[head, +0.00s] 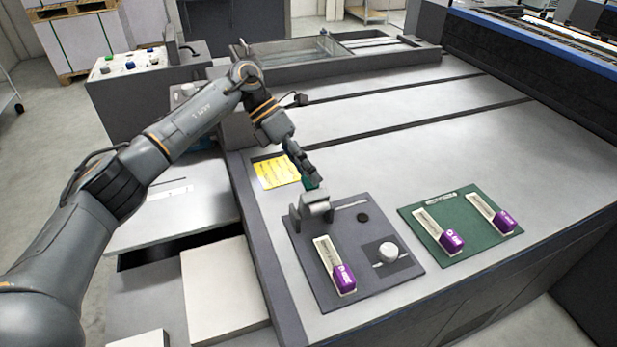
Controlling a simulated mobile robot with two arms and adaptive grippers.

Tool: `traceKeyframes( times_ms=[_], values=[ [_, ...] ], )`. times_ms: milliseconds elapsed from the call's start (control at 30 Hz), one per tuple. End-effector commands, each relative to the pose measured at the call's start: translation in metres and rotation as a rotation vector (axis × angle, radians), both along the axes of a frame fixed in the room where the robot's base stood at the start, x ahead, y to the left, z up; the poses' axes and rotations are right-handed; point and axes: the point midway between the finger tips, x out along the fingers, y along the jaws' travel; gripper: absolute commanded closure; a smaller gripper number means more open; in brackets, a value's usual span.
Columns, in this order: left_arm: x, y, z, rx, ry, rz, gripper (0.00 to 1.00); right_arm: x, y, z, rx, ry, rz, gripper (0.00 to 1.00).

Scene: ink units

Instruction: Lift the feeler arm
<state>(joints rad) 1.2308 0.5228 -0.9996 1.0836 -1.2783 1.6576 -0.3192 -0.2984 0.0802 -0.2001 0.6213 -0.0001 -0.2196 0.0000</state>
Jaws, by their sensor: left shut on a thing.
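A dark grey panel (345,285) lies on the machine's light grey top. At its back left is a grey cylindrical fitting (317,208), which looks like the mount of the feeler arm. A thin light bar (351,204) extends to the right of it. My left gripper (312,181) reaches down just behind this fitting and is shut on a small teal part, probably the feeler arm's end. The fingers hide most of that part, so I cannot tell how far the arm is raised. My right gripper is not in view.
The dark panel also carries a purple-ended slider (344,278) and a white knob (388,252). A green panel (470,243) with two purple-ended sliders lies to the right. A yellow note (276,172) is behind the fitting. The machine top (420,140) is mostly clear.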

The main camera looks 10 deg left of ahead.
Motion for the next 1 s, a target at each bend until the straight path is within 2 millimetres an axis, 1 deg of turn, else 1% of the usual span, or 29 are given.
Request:
traceKeyframes(
  times_ms=[33,733,767,800,1000],
  values=[
    [0.0014,0.0067,-0.0199,0.031,0.01,0.013,1.0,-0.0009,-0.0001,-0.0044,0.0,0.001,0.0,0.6],
    [0.0026,0.0076,-0.0205,0.031,0.012,0.011,1.0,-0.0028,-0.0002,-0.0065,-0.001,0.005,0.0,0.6],
    [0.0026,0.0076,-0.0206,0.031,0.012,0.011,0.7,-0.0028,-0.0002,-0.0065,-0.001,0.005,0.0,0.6],
    [0.0026,0.0077,-0.0205,0.033,0.012,0.011,0.64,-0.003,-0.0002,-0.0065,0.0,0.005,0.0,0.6],
    [0.0021,0.0075,-0.02,0.033,0.012,0.008,0.64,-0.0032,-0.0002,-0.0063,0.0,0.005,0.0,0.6]
  ],
)
